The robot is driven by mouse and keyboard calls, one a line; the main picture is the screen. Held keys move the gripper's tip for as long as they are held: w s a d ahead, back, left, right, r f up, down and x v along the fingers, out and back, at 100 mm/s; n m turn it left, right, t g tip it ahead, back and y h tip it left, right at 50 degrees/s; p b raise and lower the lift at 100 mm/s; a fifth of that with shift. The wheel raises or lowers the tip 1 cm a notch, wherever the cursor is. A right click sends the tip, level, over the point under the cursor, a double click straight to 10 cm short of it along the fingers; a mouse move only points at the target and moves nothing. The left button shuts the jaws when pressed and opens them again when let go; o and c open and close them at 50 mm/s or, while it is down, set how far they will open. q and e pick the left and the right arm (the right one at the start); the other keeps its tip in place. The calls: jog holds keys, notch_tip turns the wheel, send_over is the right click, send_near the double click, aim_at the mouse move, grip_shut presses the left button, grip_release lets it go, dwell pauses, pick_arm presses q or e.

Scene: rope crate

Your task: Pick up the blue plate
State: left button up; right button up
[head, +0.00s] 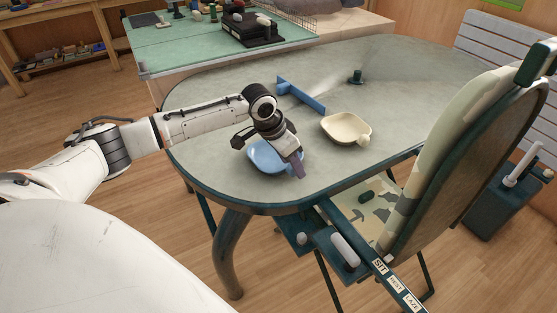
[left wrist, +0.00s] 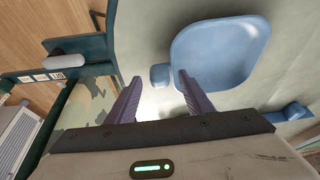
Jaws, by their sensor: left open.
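The blue plate (head: 262,158) lies on the near left part of the grey-green table, partly hidden behind my left gripper (head: 295,165). In the left wrist view the blue plate (left wrist: 222,52) shows as a rounded square dish with a small tab handle. My left gripper (left wrist: 158,88) is open, pointing down at the plate's handle side. The tab lies between the lines of its two fingertips, and one fingertip overlaps the plate's edge in the picture. I cannot tell whether they touch. My right gripper is in neither view.
A cream dish (head: 346,129) sits right of the plate. A blue T-shaped piece (head: 300,95) and a small dark green object (head: 356,77) lie farther back on the table (head: 420,75). A chair (head: 455,140) stands close at the right edge.

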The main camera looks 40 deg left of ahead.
pick_arm(q)
jog(key=shift+c, duration=0.4)
grip_shut()
jog(key=shift+r, duration=0.1)
